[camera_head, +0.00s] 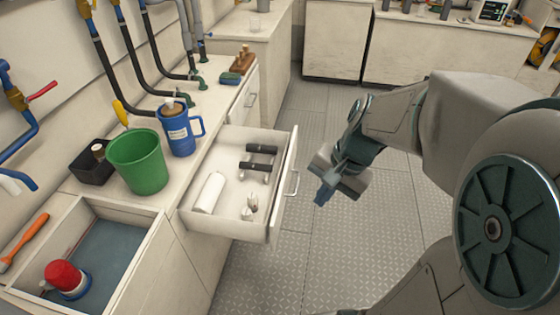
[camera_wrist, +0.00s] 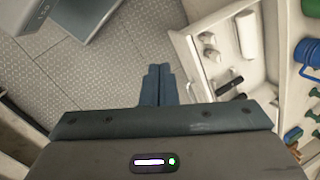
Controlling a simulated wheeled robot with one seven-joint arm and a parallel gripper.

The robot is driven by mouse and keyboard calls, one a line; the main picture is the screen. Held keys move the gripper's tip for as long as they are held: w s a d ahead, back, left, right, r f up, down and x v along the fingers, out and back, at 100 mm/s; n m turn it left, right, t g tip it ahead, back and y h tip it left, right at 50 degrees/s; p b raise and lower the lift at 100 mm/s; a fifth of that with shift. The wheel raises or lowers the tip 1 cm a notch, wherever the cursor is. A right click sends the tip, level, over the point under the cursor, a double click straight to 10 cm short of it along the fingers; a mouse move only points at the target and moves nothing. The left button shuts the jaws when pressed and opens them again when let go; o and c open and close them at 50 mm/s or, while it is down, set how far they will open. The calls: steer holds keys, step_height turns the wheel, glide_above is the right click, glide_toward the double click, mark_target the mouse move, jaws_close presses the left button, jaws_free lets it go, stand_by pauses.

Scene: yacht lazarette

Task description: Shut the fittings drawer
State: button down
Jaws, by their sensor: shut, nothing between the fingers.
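The white fittings drawer (camera_head: 272,231) stands pulled out from the counter, with a metal handle (camera_head: 291,183) on its front. Inside lie a white roll (camera_head: 208,192), black-gripped fittings (camera_head: 260,150) and small metal pieces (camera_head: 250,207). My gripper (camera_head: 322,198) is in the air over the aisle, just to the right of the drawer front and apart from it. In the wrist view my gripper (camera_wrist: 158,72) has its blue fingers together and empty.
On the counter stand a green bucket (camera_head: 139,163), a blue jug (camera_head: 177,130) and a black bin (camera_head: 92,167). An open sink well (camera_head: 108,245) holds a red-topped item (camera_head: 66,278). The patterned metal floor (camera_head: 375,235) beside the drawer is clear.

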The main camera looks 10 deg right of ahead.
steer(key=w+d+f+m+t+y+b, duration=0.1)
steer(key=w+d+f+m+y+b, duration=0.25)
steer(key=w+f+m, duration=0.45)
steer(key=w+d+f+m+t+y+b, duration=0.15)
steer(key=w+d+f+m+b, duration=0.3)
steer(key=f, duration=0.45)
steer(key=w+a+f+b, duration=0.1)
steer(key=a+f, duration=0.2)
steer(key=a, duration=0.3)
steer(key=w+a+f+m+b, duration=0.1)
steer(key=w+a+f, duration=0.1)
steer(key=a+f, duration=0.2)
steer(key=shift+a+y+b, duration=0.35)
steer(key=shift+a+y, duration=0.05)
steer(key=shift+a, duration=0.7)
steer(key=shift+w, duration=0.1)
